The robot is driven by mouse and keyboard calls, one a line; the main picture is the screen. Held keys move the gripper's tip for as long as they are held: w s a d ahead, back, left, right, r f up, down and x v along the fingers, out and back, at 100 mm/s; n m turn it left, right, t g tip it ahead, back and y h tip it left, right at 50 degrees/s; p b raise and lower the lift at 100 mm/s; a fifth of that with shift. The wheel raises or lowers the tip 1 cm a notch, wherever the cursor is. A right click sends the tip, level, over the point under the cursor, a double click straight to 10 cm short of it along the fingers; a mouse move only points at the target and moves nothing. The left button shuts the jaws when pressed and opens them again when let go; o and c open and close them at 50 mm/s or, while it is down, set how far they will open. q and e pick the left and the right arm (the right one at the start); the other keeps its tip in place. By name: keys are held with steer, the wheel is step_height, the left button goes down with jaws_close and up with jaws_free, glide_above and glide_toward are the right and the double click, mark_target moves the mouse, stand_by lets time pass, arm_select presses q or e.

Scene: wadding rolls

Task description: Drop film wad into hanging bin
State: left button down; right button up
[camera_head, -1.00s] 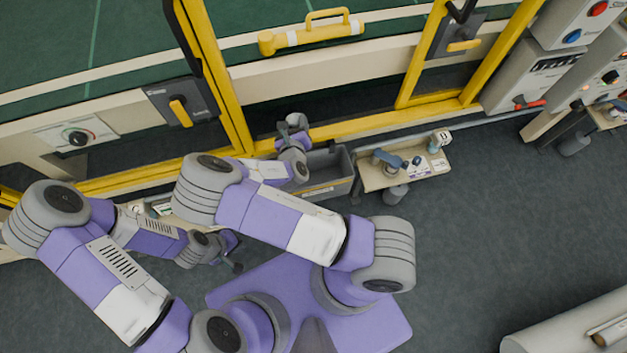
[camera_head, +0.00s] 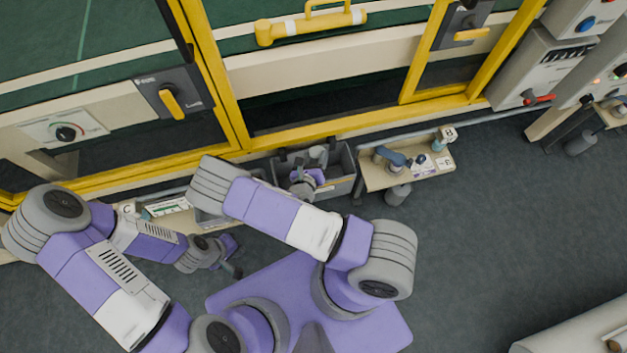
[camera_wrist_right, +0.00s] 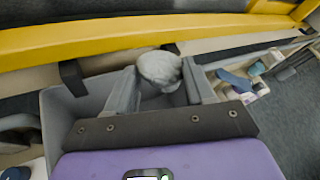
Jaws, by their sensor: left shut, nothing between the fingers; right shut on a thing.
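The film wad (camera_wrist_right: 160,70) is a pale, crumpled ball in the right wrist view. My right gripper (camera_wrist_right: 161,83) is shut on it, one grey finger on each side. The hanging bin (camera_head: 341,186) is a grey open box below the yellow frame; its wall also shows in the right wrist view (camera_wrist_right: 62,106). In the head view my right gripper (camera_head: 312,160) is over the bin's opening. The wad is hard to make out there, and its exact height against the rim is unclear. My left gripper (camera_head: 234,268) is shut and empty, low and left of the bin.
A yellow-framed machine front (camera_head: 290,142) runs behind the bin. A small beige shelf (camera_head: 408,172) with a blue-grey tool and small items stands just right of the bin. Another ledge with labels (camera_head: 165,208) lies left. Open grey floor (camera_head: 490,230) is at right.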

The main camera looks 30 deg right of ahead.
steer(key=shift+f, duration=0.45)
steer(key=shift+r, duration=0.1)
steer(key=o, duration=1.1)
steer(key=p+v, duration=0.1)
steer(key=v, duration=0.6)
steer(key=shift+s+a, duration=0.2)
steer(key=shift+s, duration=0.05)
